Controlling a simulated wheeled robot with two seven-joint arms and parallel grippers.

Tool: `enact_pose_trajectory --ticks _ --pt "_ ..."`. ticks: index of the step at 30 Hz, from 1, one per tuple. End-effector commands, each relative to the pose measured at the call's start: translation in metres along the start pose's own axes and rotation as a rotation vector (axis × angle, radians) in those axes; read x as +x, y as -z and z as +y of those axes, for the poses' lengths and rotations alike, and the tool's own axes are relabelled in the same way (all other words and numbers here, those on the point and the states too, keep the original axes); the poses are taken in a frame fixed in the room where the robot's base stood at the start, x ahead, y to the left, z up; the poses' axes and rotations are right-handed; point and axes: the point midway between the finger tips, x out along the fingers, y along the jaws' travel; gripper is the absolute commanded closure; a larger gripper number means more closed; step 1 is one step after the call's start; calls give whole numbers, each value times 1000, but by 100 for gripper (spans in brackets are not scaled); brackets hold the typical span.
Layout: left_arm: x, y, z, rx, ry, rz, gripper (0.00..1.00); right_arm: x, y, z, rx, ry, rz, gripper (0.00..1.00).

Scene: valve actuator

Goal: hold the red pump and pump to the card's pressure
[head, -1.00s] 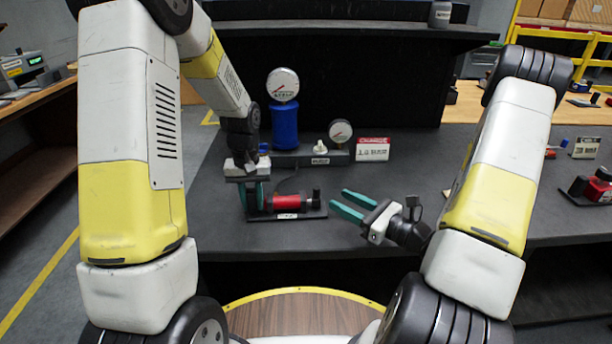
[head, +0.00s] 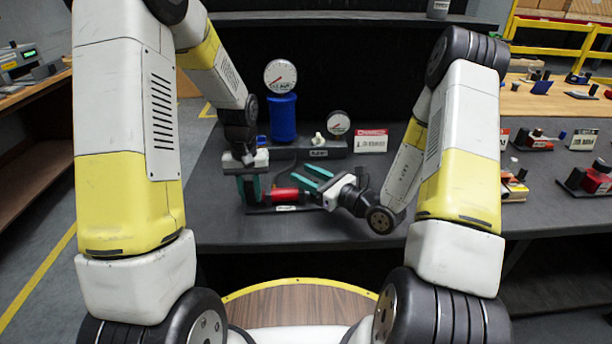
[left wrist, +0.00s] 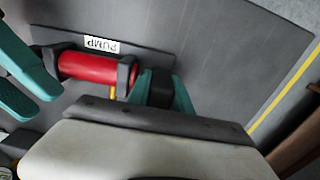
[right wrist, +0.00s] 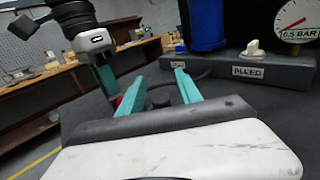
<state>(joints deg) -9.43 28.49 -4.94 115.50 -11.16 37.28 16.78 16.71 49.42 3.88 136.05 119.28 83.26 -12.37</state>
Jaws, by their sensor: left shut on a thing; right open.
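The red pump (head: 285,195) lies on a dark base on the table; its red barrel and PUMP label (left wrist: 102,44) show in the left wrist view. My left gripper (head: 251,188) is shut on the pump's dark left end block, seen between its teal fingers (left wrist: 157,90). My right gripper (head: 316,180) is open at the pump's right end. In the right wrist view a dark round knob (right wrist: 160,98) shows between its fingers; I cannot tell whether they touch it. The card (head: 371,141) stands behind, its text too small to read.
A large dial gauge (head: 280,75) tops a blue cylinder (head: 283,120). A smaller gauge (head: 339,123) and a pale knob (head: 319,140) labelled BLEED stand beside it. Other devices stand at right.

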Motion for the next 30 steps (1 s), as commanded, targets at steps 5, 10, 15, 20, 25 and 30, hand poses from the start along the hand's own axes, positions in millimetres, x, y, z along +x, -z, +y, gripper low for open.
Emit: enact_pose_trajectory --ticks 5,10,15,20,25,30 --pt "5 -5 1 2 1 -14 100 0 0 0 0 0 0 67" --pt "5 -5 1 2 1 -14 100 0 0 0 0 -1 0 100" --pt "5 -5 1 1 1 -14 100 0 0 0 0 -1 0 100" --pt "5 -5 1 1 1 -14 100 0 0 0 0 -1 0 100" --pt "5 -5 1 1 1 -14 100 0 0 1 0 -2 0 100" --pt "5 -5 1 0 1 -14 100 0 0 1 0 -2 0 100"
